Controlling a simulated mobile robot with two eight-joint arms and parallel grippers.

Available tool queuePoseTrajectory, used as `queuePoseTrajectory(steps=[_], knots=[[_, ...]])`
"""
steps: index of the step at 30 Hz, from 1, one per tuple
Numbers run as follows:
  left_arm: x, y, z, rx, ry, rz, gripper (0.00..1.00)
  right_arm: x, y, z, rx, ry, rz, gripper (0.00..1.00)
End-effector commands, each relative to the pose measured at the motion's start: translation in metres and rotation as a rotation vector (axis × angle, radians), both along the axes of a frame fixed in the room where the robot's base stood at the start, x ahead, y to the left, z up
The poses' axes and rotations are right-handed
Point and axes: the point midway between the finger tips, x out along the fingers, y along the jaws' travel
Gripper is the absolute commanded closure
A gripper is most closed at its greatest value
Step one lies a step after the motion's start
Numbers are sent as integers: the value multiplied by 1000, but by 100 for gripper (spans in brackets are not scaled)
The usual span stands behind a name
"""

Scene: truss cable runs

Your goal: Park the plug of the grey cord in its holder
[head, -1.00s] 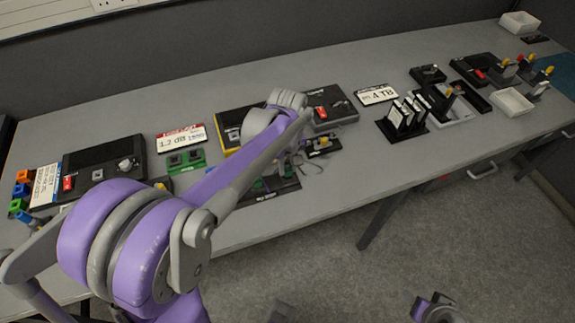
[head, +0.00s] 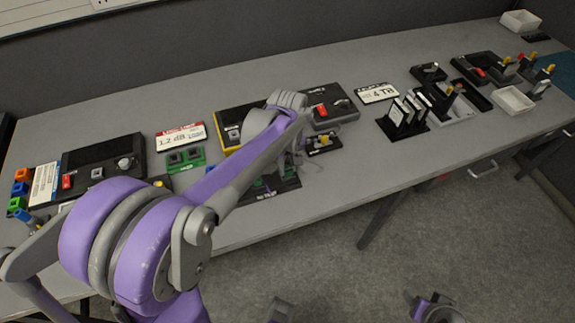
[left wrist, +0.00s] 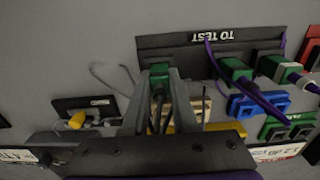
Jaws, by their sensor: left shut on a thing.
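My left gripper (left wrist: 160,98) is shut on a green plug (left wrist: 159,72) in the left wrist view. A thin grey cord (left wrist: 103,78) loops just left of the fingers. The plug overlaps the left part of a black rack marked TO TEST (left wrist: 190,42); I cannot tell whether it is seated there. Two other green plugs (left wrist: 234,69) (left wrist: 272,66) sit at the rack's right part, with purple cords. In the head view my left arm hides the fingertips and much of the rack (head: 285,185).
Left of the gripper is a small black holder with a yellow plug (left wrist: 77,121). Blue (left wrist: 262,104) and green (left wrist: 288,130) blocks lie behind the rack. A card stand (head: 403,116) and a white tray (head: 514,100) stand right. Bare bench (head: 350,170) lies between.

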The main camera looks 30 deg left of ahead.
Motion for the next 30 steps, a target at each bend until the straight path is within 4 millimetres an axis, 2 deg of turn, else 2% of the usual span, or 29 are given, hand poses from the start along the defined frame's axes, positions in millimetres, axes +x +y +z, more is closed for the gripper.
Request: queuePoseTrajectory(steps=[5,6,12,25,30], knots=[[0,0,-1,0,0,0,100,0,0,0,0,0,0,36],[0,0,-1,0,0,0,72,0,0,0,0,0,0,36],[0,0,-1,0,0,0,39,0,0,0,0,0,0,36],[0,0,0,0,0,0,39,0,0,0,0,0,0,36],[0,0,6,0,0,0,39,1,0,5,0,-2,0,36]])
